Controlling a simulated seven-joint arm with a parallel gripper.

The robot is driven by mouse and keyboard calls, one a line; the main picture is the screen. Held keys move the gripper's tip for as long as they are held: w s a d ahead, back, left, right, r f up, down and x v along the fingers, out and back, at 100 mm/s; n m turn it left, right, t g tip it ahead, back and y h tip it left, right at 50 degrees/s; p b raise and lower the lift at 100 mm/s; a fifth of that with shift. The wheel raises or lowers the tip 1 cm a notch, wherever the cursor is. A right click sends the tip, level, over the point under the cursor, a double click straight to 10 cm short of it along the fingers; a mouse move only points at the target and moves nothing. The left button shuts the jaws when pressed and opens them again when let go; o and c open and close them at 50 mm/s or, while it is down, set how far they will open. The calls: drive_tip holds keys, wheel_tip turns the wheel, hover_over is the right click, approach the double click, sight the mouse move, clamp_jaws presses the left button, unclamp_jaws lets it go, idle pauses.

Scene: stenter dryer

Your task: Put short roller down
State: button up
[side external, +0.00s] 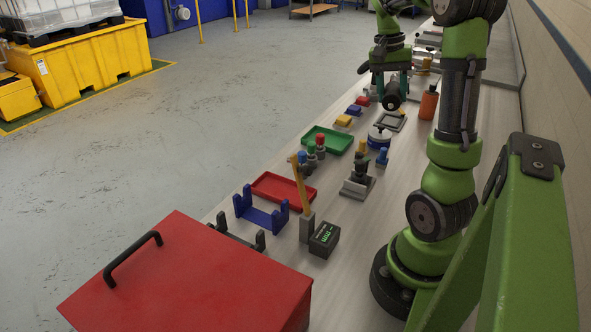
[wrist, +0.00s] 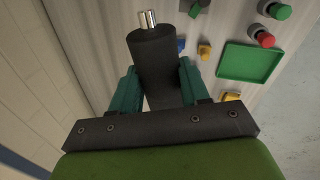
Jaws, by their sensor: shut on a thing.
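The short roller is a dark cylinder with a shiny metal shaft end (wrist: 152,48). In the wrist view it lies between the teal fingers of my gripper (wrist: 158,88), which is shut on it. In the side external view my gripper (side external: 391,84) is over the far part of the bench, with the dark roller (side external: 393,102) seen nearly end-on. The roller appears held above the bench; the exact gap is hard to tell. A blue cradle with two uprights (side external: 262,214) stands empty near the front, and a dark two-post stand (side external: 240,237) is beside it.
A green tray (side external: 328,140) and a red tray (side external: 284,187) lie along the bench's left edge. A red box (side external: 190,280) fills the near end. An orange bottle (side external: 428,106), a black display unit (side external: 324,240) and several small coloured parts stand around. A wall bounds the right.

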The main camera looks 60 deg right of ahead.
sight(398, 179)
drive_tip(key=s+d+m, duration=0.2)
drive_tip(key=s, duration=0.3)
drive_tip(key=f, duration=2.3)
drive_tip(key=shift+s+d, duration=0.1)
drive_tip(key=shift+d, duration=0.1)
drive_tip(key=shift+f, duration=0.1)
drive_tip(key=shift+f, duration=0.15)
drive_tip(key=o, duration=1)
drive_tip(key=shift+f, duration=0.1)
